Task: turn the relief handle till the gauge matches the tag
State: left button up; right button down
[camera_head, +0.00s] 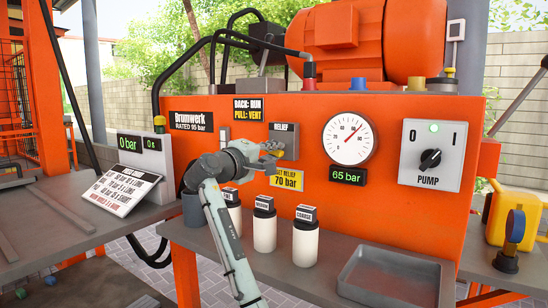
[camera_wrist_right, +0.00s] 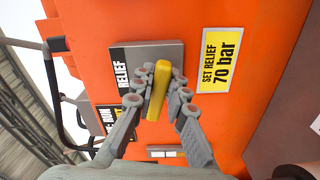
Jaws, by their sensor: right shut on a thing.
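The yellow relief handle (camera_wrist_right: 158,90) sits on a grey plate marked RELIEF (camera_head: 291,140) on the orange panel. My right gripper (camera_head: 272,150) is at that plate. In the right wrist view its two fingers (camera_wrist_right: 157,97) are shut on the handle, one on each side. The yellow tag (camera_head: 289,180) below reads SET RELIEF 70 bar; it also shows in the right wrist view (camera_wrist_right: 221,57). The round gauge (camera_head: 347,139) has a red needle pointing up and right. The green readout (camera_head: 346,175) under it shows 65 bar. My left gripper is not in view.
A pump switch box (camera_head: 430,155) with a lit green lamp is right of the gauge. Several black-topped white canisters (camera_head: 305,240) stand on the bench below the panel, close to my right arm. A grey tray (camera_head: 392,277) lies at the right. A sloped lettered card (camera_head: 123,189) is at the left.

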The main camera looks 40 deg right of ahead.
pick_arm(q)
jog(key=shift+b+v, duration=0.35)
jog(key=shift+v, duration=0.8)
pick_arm(e)
jog(key=shift+f+m, duration=0.1)
jog(key=shift+m, duration=0.7)
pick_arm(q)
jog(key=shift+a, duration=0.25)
pick_arm(e)
jog(key=c, duration=1.5)
grip_release()
jog(key=shift+c, duration=0.2)
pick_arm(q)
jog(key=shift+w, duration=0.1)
pick_arm(e)
jog(key=shift+a, duration=0.1)
jog(key=v, duration=1.2)
